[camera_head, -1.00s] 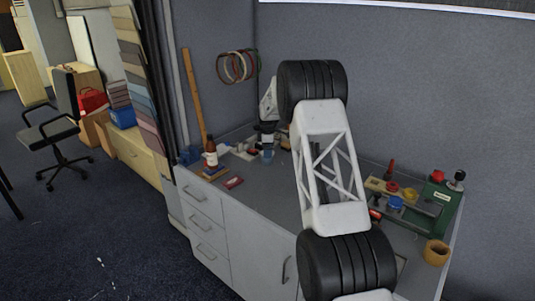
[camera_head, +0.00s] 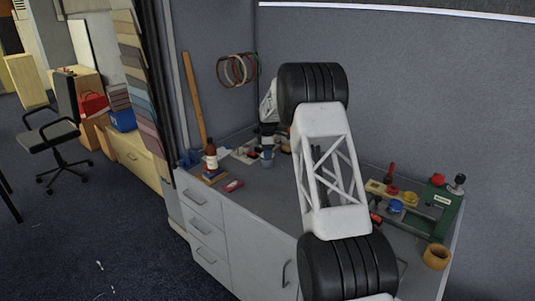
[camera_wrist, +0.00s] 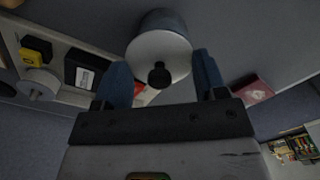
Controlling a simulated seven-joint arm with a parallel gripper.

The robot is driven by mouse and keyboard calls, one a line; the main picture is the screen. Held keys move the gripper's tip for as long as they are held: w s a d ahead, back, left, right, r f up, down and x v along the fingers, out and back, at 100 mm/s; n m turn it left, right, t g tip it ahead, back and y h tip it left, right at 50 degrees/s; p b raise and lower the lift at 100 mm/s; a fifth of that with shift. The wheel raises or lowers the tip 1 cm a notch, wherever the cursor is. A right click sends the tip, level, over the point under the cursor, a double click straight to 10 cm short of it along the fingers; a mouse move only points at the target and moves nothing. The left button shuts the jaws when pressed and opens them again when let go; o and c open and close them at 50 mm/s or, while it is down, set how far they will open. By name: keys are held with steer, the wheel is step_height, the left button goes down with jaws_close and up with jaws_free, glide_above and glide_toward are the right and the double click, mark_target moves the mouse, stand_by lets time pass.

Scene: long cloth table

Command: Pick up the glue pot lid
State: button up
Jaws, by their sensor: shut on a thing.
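A grey-blue rounded body, which looks like the glue pot (camera_wrist: 161,18), shows behind the disc. My gripper (camera_wrist: 163,72) has its two blue fingers on either side of the lid and is shut on it. I cannot tell whether the lid is apart from the pot. In the head view my gripper (camera_head: 267,148) is low over the back of the bench top, small and partly merged with the things there.
A green machine (camera_head: 437,208) and a wooden cup (camera_head: 436,255) stand at the right.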

steer(key=shift+r, duration=1.45)
steer(key=shift+s+d+r, duration=0.2)
steer(key=shift+s, duration=2.45)
steer(key=shift+s+d+r, duration=0.15)
steer(key=shift+s+r, duration=0.1)
steer(key=shift+s, duration=2.4)
steer(key=shift+s+d+r, duration=0.2)
steer(key=shift+s, duration=2.45)
steer(key=shift+w, duration=0.1)
steer(key=w+n, duration=0.2)
steer(key=w, duration=0.3)
steer(key=w+a+r+n, duration=0.1)
steer(key=w+n, duration=0.1)
steer(key=w, duration=0.3)
steer(key=w+r+n, duration=0.1)
steer(key=w+n, duration=0.1)
steer(key=w, duration=0.3)
steer(key=shift+w+a, duration=0.25)
steer(key=shift+c, duration=0.2)
steer(key=shift+f, duration=0.25)
steer(key=shift+f, duration=2.5)
